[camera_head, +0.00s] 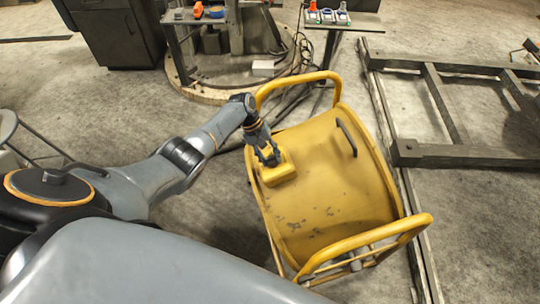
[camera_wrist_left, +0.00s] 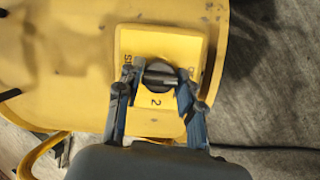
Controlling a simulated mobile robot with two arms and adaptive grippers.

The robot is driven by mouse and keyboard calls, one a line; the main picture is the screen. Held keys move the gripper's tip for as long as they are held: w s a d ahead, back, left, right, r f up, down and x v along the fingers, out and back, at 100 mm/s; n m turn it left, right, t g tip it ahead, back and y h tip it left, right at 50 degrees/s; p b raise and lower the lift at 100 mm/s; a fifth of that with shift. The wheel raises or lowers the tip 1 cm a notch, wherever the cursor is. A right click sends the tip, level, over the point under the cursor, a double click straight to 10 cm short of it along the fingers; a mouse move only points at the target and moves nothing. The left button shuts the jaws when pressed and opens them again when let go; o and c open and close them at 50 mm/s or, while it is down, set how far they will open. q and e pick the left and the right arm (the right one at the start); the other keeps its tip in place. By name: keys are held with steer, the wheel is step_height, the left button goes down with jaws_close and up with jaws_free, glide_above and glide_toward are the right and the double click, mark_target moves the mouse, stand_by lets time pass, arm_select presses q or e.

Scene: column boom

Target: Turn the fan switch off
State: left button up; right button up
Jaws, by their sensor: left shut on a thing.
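The fan (camera_head: 335,185) is a large yellow drum with scuffed paint and tubular yellow rails. A yellow switch box (camera_head: 280,170) sits on its near left side. In the left wrist view the switch box (camera_wrist_left: 155,110) has a dark round knob (camera_wrist_left: 158,75) with a bar across it, and a "2" is printed below the knob. Other markings beside it are partly hidden by the fingers. My left gripper (camera_head: 268,157) reaches down to the box. In the left wrist view its fingers (camera_wrist_left: 160,88) stand on either side of the knob, shut on it. My right gripper is not in view.
A dark metal frame (camera_head: 440,105) lies on the floor at the right. A round platform with cables (camera_head: 235,80) and a small table (camera_head: 345,20) stand behind the fan. Concrete floor (camera_head: 470,240) is clear at the lower right.

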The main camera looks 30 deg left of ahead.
arm_select(q)
steer(key=shift+a, duration=0.1)
steer(key=o, duration=1.1)
steer(key=shift+o, duration=0.2)
steer(key=v, duration=1.2)
steer(key=shift+f, duration=0.1)
